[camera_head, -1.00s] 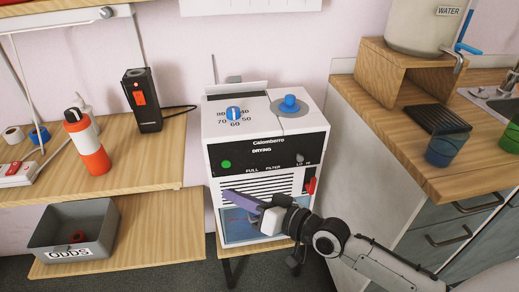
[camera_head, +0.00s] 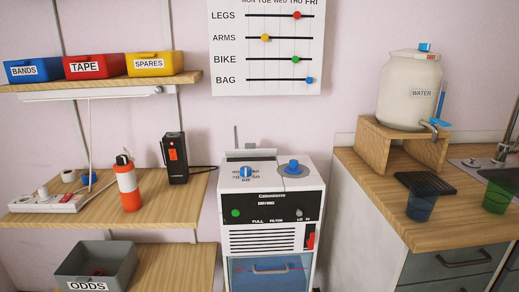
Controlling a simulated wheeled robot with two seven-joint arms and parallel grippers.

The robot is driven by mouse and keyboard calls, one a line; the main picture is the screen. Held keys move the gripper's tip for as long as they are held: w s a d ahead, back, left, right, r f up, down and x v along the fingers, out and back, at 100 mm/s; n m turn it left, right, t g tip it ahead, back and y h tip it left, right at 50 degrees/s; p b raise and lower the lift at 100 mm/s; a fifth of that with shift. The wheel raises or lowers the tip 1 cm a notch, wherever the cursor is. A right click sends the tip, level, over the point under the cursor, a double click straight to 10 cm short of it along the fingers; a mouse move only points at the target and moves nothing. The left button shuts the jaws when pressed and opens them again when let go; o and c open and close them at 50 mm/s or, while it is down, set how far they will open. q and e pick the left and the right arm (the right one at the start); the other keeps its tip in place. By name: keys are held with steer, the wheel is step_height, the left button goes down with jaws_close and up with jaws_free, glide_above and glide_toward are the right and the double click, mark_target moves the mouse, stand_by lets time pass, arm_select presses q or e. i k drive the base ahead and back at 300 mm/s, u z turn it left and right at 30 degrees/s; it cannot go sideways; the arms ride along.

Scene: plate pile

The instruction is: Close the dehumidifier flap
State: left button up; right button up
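The dehumidifier (camera_head: 267,217) is a white box with a black "Calomberro DRYING" panel, standing between the wooden shelves and the counter. A pale grey flap (camera_head: 253,154) stands raised along the rear edge of its top. The top carries a blue dial (camera_head: 245,172) and a blue knob (camera_head: 293,165) on a grey disc. Below the front grille is a blue tank (camera_head: 268,273) with a handle; its lower part is cut off by the frame. Neither of my grippers is in view.
Left shelves hold an orange-white bottle (camera_head: 128,186), a black device (camera_head: 175,158) and a grey ODDS bin (camera_head: 97,262). Open space surrounds the dehumidifier's top.

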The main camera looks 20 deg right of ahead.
mark_target(251, 150)
steer(key=z, duration=0.45)
steer(key=i, duration=1.05)
steer(key=u, duration=0.45)
